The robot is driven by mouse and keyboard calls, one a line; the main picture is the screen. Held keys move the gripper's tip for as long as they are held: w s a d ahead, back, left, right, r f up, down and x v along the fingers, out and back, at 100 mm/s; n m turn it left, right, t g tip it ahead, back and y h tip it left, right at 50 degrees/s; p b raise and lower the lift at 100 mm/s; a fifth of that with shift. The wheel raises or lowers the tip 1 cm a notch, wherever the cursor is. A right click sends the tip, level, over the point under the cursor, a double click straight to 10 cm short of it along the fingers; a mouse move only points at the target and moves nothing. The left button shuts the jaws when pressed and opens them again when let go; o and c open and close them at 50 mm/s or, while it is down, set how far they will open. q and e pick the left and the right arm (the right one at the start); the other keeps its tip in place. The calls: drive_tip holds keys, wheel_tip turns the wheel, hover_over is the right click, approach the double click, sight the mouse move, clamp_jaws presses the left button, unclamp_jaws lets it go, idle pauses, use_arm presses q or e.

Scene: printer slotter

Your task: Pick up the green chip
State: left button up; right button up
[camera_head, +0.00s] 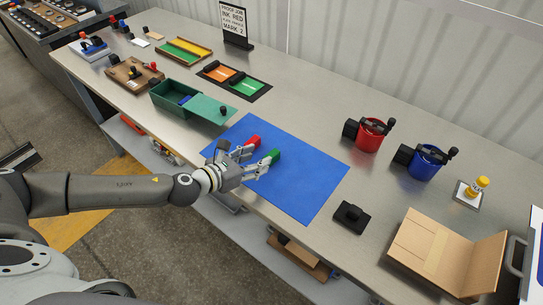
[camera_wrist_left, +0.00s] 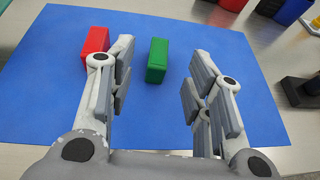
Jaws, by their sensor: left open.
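The green chip (camera_wrist_left: 157,60) stands on the blue mat (camera_head: 310,180), and it also shows in the head view (camera_head: 274,156). My left gripper (camera_wrist_left: 157,78) is open, with the green chip ahead between the lines of its two fingers, nearer the left one. I cannot tell whether a finger touches it. A red chip (camera_wrist_left: 95,47) stands just left of the green one, partly behind the left finger, and shows in the head view (camera_head: 253,141). My right gripper is not in view.
A green box (camera_head: 172,103) with a lid stands left of the mat. A black block (camera_head: 351,217) sits right of the mat. Red (camera_head: 369,136) and blue (camera_head: 424,164) cups stand behind, and a cardboard box (camera_head: 432,255) lies at right. The mat's right part is clear.

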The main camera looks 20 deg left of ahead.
use_arm(q)
drive_tip(key=shift+f+x, duration=0.25)
drive_tip(key=shift+x, duration=1.2)
drive_tip(key=shift+f+x, duration=0.2)
drive_tip(key=shift+x, duration=1.2)
drive_tip(key=shift+s+a, duration=0.1)
drive_tip(key=shift+s, duration=0.05)
drive_tip(key=c, duration=0.9)
